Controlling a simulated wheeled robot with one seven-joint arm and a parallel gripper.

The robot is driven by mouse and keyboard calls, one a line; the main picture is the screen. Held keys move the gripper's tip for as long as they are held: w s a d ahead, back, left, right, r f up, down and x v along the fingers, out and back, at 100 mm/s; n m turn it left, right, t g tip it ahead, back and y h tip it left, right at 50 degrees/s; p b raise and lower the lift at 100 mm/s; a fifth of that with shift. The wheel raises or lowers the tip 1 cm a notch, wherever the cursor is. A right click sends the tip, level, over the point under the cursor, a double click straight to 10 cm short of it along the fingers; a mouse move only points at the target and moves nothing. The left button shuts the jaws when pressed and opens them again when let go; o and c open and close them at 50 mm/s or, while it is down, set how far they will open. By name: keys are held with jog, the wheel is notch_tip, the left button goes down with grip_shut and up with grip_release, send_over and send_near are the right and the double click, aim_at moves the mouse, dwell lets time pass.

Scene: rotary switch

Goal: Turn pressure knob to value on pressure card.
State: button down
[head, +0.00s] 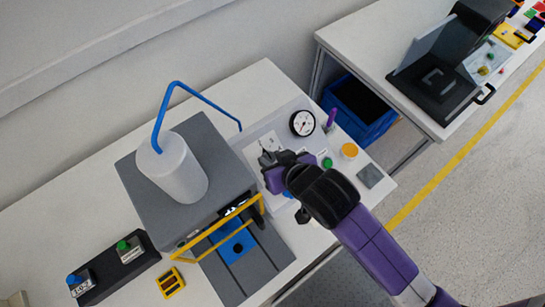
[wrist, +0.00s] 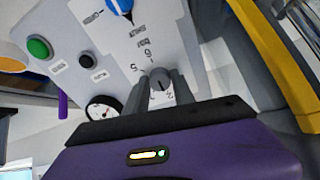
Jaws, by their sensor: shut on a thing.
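The dark grey pressure knob (wrist: 160,80) sits on a pale panel (wrist: 180,45) with printed scale marks around it. My gripper (wrist: 163,84) is closed around the knob, a finger on each side. In the head view my gripper (head: 270,165) is at the pale panel, and it hides the knob there. The scale marks are too small and blurred to read surely. A round pressure gauge (head: 302,123) stands on the panel behind my gripper, and it also shows in the wrist view (wrist: 103,110). I cannot make out a pressure card for certain.
A grey machine (head: 190,150) with a white cylinder (head: 175,167) and a yellow guard frame (head: 222,230) stands left of my gripper. A green button (head: 327,163), a yellow-orange button (head: 349,150) and a purple lever (head: 332,117) are to the right. A blue knob (wrist: 120,5) is nearby.

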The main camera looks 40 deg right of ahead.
jog(key=shift+m, duration=0.3)
jog(key=shift+r+m+p, duration=0.2)
jog(key=shift+m+p, duration=0.7)
jog(key=shift+m, duration=0.1)
jog(key=m+p, duration=0.1)
jog(key=m, duration=0.1)
jog(key=shift+m+g, duration=0.3)
jog(key=m+p, duration=0.1)
jog(key=m, duration=0.4)
jog(key=shift+w+f+m+g, duration=0.1)
jog(key=shift+w+m+g, duration=0.05)
jog(key=shift+m+g, duration=0.15)
jog(key=c, duration=1.1)
grip_release()
jog(key=shift+o, duration=0.2)
